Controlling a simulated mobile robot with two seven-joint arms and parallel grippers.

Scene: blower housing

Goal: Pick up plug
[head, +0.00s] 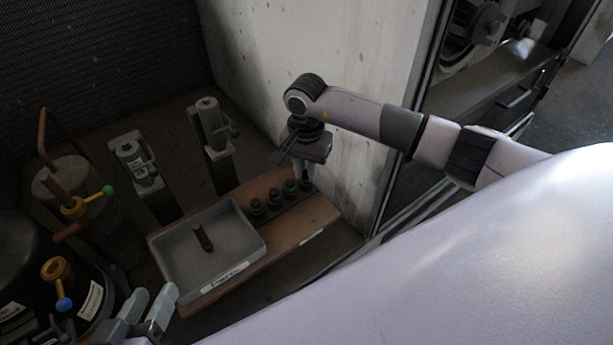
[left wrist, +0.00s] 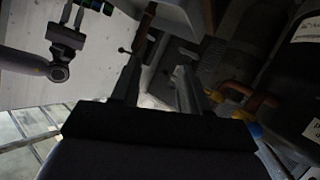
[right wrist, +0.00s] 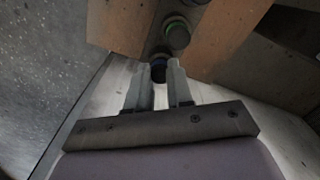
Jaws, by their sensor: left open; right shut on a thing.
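Several dark round plugs with coloured rings stand in a row on a rack (head: 270,214) on the wooden bench. My right gripper (head: 305,180) points down at the right end of this row. In the right wrist view, my right gripper (right wrist: 159,68) is shut on the end plug (right wrist: 158,74), a dark one with a bluish ring. A plug with a green ring (right wrist: 177,35) stands just beyond it. Whether the held plug is clear of the rack cannot be told. My left gripper (head: 147,308) is open and empty at the lower left, and shows in the left wrist view (left wrist: 158,80).
A grey tray (head: 178,262) on the wooden bench (head: 318,215) holds a brown cylinder (head: 202,237). Two grey fixtures (head: 137,165) (head: 211,125) stand behind. Dark housings with yellow and blue handles (head: 58,272) are at left. A concrete wall (head: 345,50) stands close behind my right arm.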

